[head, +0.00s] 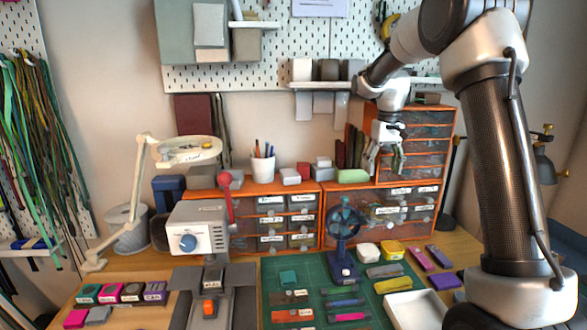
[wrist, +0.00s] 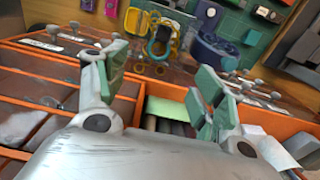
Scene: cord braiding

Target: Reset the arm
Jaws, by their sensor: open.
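My gripper (head: 384,165) hangs from my raised arm at the right of the head view, in front of the orange drawer cabinet (head: 441,133). It is high above the bench. In the wrist view my gripper (wrist: 160,72) has its two green-padded fingers spread wide apart, with nothing between them. The orange cabinet edge (wrist: 35,48) shows below and around the fingers. The front of the bench is partly hidden by my own arm in the head view.
A green cutting mat (head: 300,275) carries small tools and a blue fan (head: 344,232). A grey machine (head: 200,232) and a lamp (head: 190,150) stand at left. Cords (head: 40,130) hang on the left wall. A white tray (head: 414,308) lies at the front.

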